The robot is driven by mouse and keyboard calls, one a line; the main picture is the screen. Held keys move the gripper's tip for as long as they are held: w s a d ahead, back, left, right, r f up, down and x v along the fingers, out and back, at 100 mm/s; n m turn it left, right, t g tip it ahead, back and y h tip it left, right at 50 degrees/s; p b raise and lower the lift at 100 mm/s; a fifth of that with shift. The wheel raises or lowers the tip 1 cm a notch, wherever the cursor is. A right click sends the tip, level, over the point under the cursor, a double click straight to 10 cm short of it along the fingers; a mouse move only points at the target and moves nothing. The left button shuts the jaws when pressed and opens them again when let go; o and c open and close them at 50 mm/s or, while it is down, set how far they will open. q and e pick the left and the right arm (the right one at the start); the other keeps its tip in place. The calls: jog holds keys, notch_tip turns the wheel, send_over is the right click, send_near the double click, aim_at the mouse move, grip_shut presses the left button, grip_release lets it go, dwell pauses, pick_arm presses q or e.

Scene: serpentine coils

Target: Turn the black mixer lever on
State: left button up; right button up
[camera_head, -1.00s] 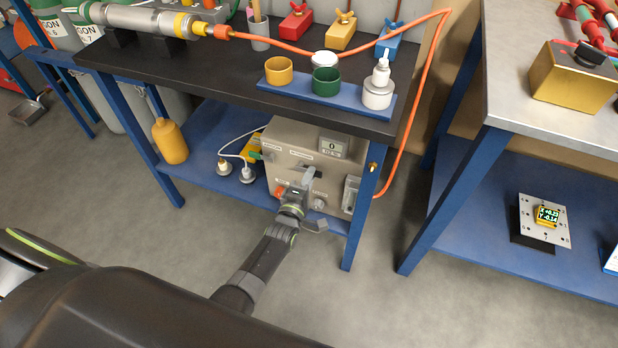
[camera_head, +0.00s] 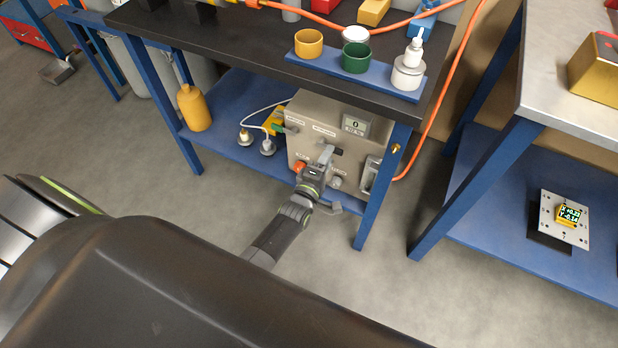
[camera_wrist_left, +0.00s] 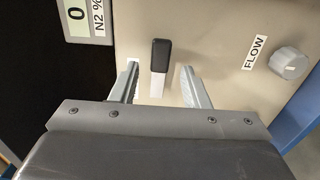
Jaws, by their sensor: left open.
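The black lever (camera_wrist_left: 161,52) shows in the left wrist view, with a black grip on a pale stem, on the beige front panel. In the head view its dark end (camera_head: 337,151) shows beside my fingers; the rest is partly hidden by them. My left gripper (camera_wrist_left: 160,68) is open, with one finger on each side of the lever and a gap on both sides. In the head view the left gripper (camera_head: 325,158) is in front of the control box (camera_head: 308,110). My right gripper is not in view.
The box stands on a blue lower shelf (camera_head: 222,110) under a dark tabletop. A display (camera_head: 355,125) reads 0. A FLOW knob (camera_wrist_left: 291,62) is right of the lever in the wrist view. An orange button (camera_head: 299,167) and a blue table leg (camera_head: 380,195) are close to my arm.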

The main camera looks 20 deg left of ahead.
pick_arm(q)
jog(key=s+p, duration=0.2)
jog(key=s, duration=1.3)
jog(key=shift+s+a+p, duration=0.25)
jog(key=shift+s+p, duration=0.15)
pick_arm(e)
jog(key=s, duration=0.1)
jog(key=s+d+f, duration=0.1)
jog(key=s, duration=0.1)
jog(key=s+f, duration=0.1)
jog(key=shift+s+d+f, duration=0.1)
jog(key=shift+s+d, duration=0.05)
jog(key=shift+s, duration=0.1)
